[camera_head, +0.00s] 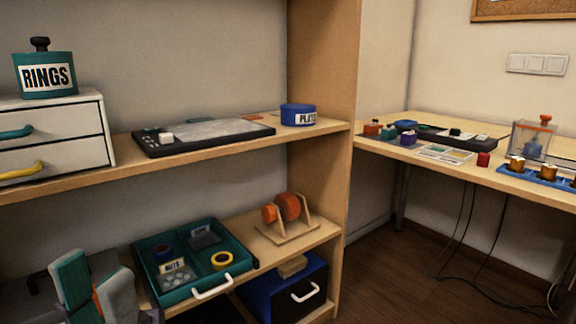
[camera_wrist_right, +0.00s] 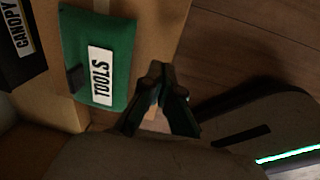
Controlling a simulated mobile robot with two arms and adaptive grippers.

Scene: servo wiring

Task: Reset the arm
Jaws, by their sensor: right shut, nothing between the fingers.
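My left arm's end (camera_head: 92,285) shows at the bottom left of the head view, grey with teal and orange parts, in front of the lower shelf. Its fingertips do not show clearly, so I cannot tell whether that gripper is open. My right gripper (camera_wrist_right: 157,80) is in the right wrist view, its dark fingers shut and empty. It is beside a green box labelled TOOLS (camera_wrist_right: 120,55), apparently above the floor. The right arm is not seen in the head view.
The upper shelf holds a white drawer unit (camera_head: 50,140), a black tray (camera_head: 200,135) and a blue round container (camera_head: 298,115). Below are a teal tray (camera_head: 165,298), an orange-wheeled wooden stand (camera_head: 290,232) and a blue box (camera_head: 262,302). A side table (camera_head: 530,188) holds small parts.

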